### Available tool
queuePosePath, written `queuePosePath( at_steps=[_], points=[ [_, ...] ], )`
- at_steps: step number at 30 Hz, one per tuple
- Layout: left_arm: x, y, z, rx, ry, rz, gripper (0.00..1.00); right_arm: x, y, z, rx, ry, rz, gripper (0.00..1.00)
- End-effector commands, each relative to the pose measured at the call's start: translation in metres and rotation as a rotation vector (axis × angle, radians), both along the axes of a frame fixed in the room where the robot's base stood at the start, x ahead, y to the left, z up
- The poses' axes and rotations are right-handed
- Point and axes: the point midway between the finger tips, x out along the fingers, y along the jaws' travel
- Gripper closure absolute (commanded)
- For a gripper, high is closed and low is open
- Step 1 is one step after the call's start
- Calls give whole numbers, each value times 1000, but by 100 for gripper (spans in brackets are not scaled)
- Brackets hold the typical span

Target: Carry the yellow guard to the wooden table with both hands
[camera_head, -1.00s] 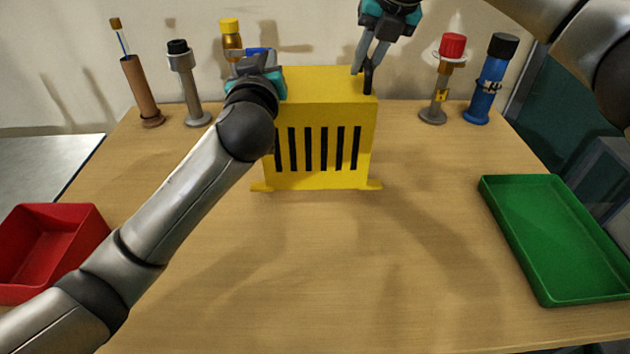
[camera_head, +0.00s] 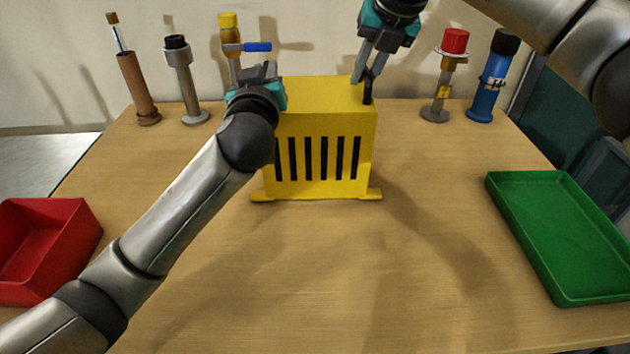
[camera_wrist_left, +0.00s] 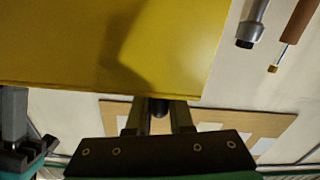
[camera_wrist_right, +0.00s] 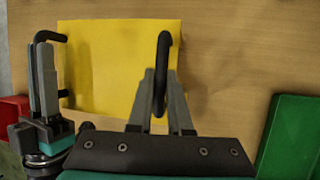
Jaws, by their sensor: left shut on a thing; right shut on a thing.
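The yellow guard (camera_head: 325,180), a box with dark vertical slots and small feet, is upright over the middle of the wooden table (camera_head: 300,290). I cannot tell whether its feet touch the wood. My left gripper (camera_head: 268,74) is shut at its left top edge; its handle there is mostly hidden in the head view. The left wrist view shows the guard (camera_wrist_left: 110,45) close above the fingers. My right gripper (camera_head: 364,78) is shut on the black handle (camera_wrist_right: 163,55) at the guard's right side. The right wrist view shows both black handles.
A red bin (camera_head: 45,250) stands at the left and a green tray (camera_head: 560,235) at the right. Several bottle-like pieces stand along the back, including a grey one (camera_head: 187,85) and a blue one (camera_head: 490,80). The table's front middle is clear.

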Motion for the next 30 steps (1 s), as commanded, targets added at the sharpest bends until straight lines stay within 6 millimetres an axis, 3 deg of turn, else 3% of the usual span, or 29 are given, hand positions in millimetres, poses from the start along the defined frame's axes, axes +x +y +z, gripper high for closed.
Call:
queuePosePath(
  at_steps=[5, 6, 14, 23, 30],
  points=[
    [0, 0, -5, -3, -9, 0, 100, 0, 1, -7, 2, -2, 1, 100],
    [0, 0, -8, -3, -2, 0, 80, 0, 0, -10, 0, 2, 1, 82],
    [0, 0, -7, -1, -1, 0, 51, 0, 0, -7, 0, 1, 1, 53],
    [-2, 0, -7, -1, 0, 0, 51, 0, 0, -7, 0, 0, 0, 53],
    [-25, -2, -8, -3, 0, -3, 51, 0, 0, -7, 0, 0, 0, 53]
  ],
)
